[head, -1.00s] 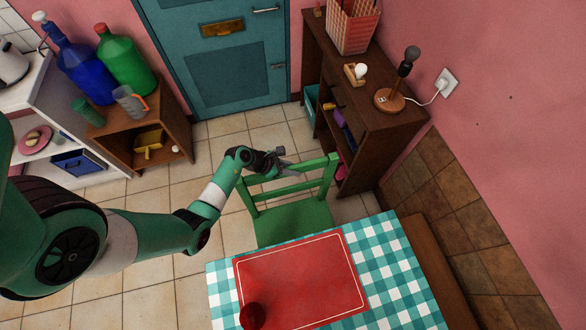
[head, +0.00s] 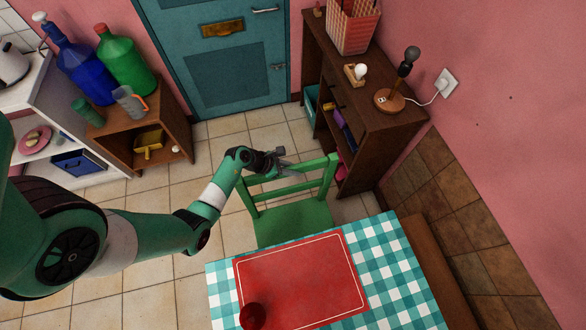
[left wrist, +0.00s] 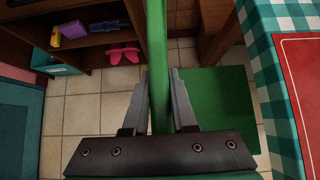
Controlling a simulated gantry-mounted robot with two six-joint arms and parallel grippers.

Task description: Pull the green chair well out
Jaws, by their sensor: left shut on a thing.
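The green chair (head: 294,221) stands behind the table, its seat partly under the tabletop's far edge and its back toward the door. My left gripper (head: 278,160) is at the top rail of the chair's back, near the rail's left part. In the left wrist view the rail (left wrist: 157,60) runs between the two fingers of my left gripper (left wrist: 158,95), which is shut on it. The green seat (left wrist: 217,100) shows to the right there. My right gripper is not in view.
The table (head: 392,270) has a checked cloth, a red mat (head: 300,283) and a dark red cup (head: 252,316). A brown shelf (head: 365,112) stands close to the chair's right. Tiled floor (head: 230,128) is free between the chair and the blue door (head: 222,75).

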